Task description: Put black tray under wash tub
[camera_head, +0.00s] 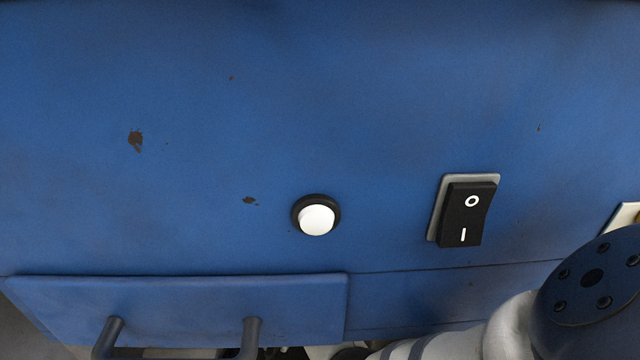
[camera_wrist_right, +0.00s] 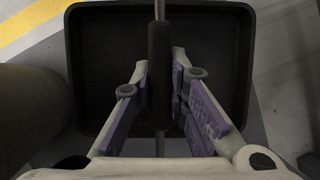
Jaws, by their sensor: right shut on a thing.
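The black tray (camera_wrist_right: 90,95) lies below my right gripper in the right wrist view, its raised rim showing on the far side and both sides. A thin grey rod with a dark grip (camera_wrist_right: 160,60) runs lengthwise over the middle of the tray. My right gripper (camera_wrist_right: 161,85) has its purple-padded fingers shut on this dark grip, which looks like the tray's handle. In the head view a blue metal body (camera_head: 300,110), apparently the wash tub, fills most of the picture. My left gripper does not show.
The blue front carries a white round button (camera_head: 317,219), a black rocker switch (camera_head: 466,214) and a panel with a dark handle (camera_head: 250,335). My right arm passes close below it. Grey floor with a yellow stripe (camera_wrist_right: 30,20) surrounds the tray.

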